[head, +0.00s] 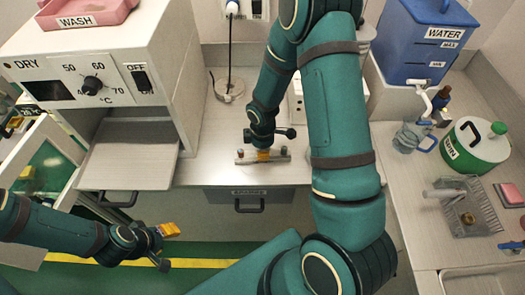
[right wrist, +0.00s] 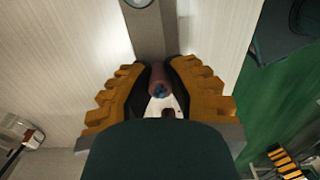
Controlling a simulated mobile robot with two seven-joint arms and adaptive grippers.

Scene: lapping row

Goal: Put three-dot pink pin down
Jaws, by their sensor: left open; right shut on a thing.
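The pink pin (right wrist: 158,80) shows in the right wrist view as a dull pink cylinder between orange finger pads. Its dots cannot be made out. My right gripper (right wrist: 160,92) is shut on it. In the head view my right gripper (head: 263,156) is low over a short grey bar (head: 243,158) near the bench's front edge. The grey bar also shows in the right wrist view (right wrist: 152,35), just beyond the pin; whether they touch is hidden. My left gripper (head: 168,232) is open and empty, over the floor at the lower left.
The white dryer (head: 110,75) stands left with its flap (head: 128,168) down and a pink WASH tray (head: 90,12) on top. A lamp-like stand (head: 229,88) is behind the bar.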

